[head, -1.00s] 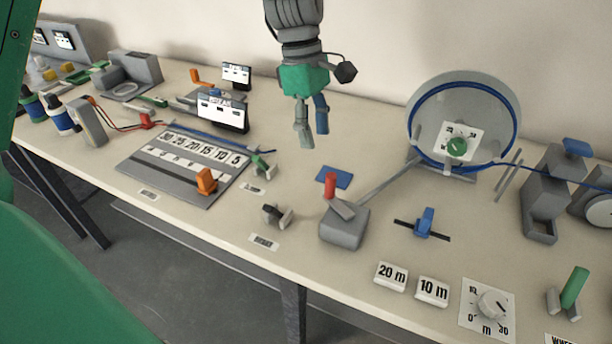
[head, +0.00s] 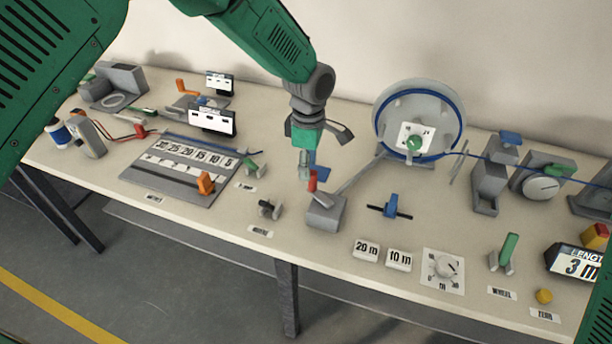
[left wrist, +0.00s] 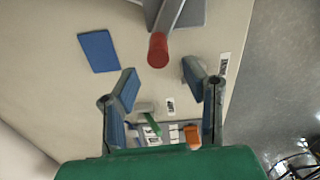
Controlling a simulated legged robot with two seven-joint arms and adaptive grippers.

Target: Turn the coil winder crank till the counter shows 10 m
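The crank's red handle (head: 312,183) stands on a grey crank block (head: 325,214), with a rod running back to the winder drum (head: 445,99) and its blue coil. The counter (head: 578,262) at the right reads 3 m. My left gripper (head: 306,170) is just behind and above the red handle, its fingers partly overlapping it in the head view. In the left wrist view the gripper (left wrist: 158,80) is open and empty, and the red handle (left wrist: 158,50) lies just beyond the fingertips, roughly between them. My right gripper is out of view.
A blue pad (left wrist: 98,51) lies beside the crank.

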